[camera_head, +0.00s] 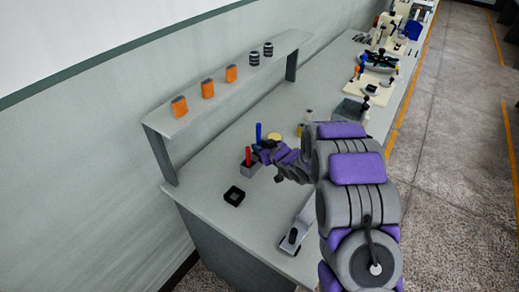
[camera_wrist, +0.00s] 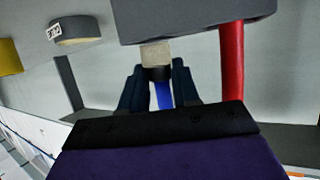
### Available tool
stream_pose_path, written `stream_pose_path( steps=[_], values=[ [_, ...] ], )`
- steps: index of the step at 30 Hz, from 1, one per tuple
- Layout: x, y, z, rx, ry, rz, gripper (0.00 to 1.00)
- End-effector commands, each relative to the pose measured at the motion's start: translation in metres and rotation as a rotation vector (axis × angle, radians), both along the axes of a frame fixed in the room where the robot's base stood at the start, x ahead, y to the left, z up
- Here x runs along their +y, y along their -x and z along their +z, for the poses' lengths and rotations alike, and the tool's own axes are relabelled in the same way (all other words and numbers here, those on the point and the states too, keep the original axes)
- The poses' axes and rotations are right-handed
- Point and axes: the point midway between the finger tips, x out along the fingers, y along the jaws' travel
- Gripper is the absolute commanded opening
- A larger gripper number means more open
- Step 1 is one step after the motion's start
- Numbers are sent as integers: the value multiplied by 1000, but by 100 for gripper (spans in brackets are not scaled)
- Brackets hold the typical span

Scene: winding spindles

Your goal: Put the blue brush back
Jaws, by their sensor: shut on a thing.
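The blue brush (camera_head: 258,132) stands roughly upright in my gripper (camera_head: 264,150), its blue end up. In the wrist view, my gripper (camera_wrist: 158,84) has its two dark fingers on either side of the blue handle (camera_wrist: 164,96). The brush's pale tip and black collar point towards a grey holder (camera_wrist: 195,22). The tip overlaps the holder's edge in that view; I cannot tell whether it is inside or in front. A red brush (camera_wrist: 232,62) stands in the holder beside it. The red brush (camera_head: 248,155) and grey holder (camera_head: 246,168) also show in the head view.
A black square tray (camera_head: 234,196) lies on the bench in front of the holder. A yellow round thing (camera_head: 274,136) is behind my gripper. A silver device (camera_head: 298,228) lies near the front edge.

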Motion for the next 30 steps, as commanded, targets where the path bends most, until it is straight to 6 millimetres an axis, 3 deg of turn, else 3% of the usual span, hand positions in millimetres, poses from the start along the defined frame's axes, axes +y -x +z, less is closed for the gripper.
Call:
stream_pose_path(
  steps=[11,12,18,20,30],
  values=[
    [8,0,-5,-2,7,1,0],
    [8,0,-5,-3,8,2,32],
    [5,0,-4,-3,5,1,51],
    [4,0,-4,-2,3,1,56],
    [5,0,0,-4,4,1,56]
  ],
)
